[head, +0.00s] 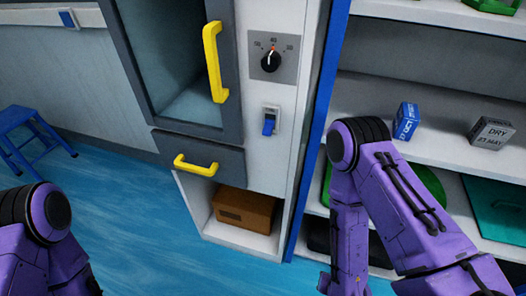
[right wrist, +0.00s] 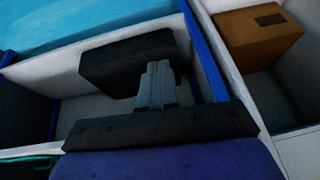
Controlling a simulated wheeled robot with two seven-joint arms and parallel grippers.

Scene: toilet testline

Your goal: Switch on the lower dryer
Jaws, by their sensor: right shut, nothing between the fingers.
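The dryer cabinet (head: 233,143) stands in the middle of the head view, with a tall glass door and a yellow vertical handle (head: 215,62). On its white right panel sit a black dial (head: 271,60) with a red mark and, below it, a blue switch (head: 269,123) on a small grey plate. I cannot tell whether the switch is on. My right gripper (right wrist: 158,84) is shut and empty in the right wrist view, in front of a black object (right wrist: 125,62) on the lower shelf. It is away from the switch. My left gripper is out of view; only its arm shows.
A grey drawer with a yellow handle (head: 195,165) is under the door, above an open bay with a brown box (head: 244,207). Shelves right of the blue post (head: 310,130) hold a blue block (head: 405,121) and a grey block (head: 491,133). A blue stool (head: 30,135) stands left.

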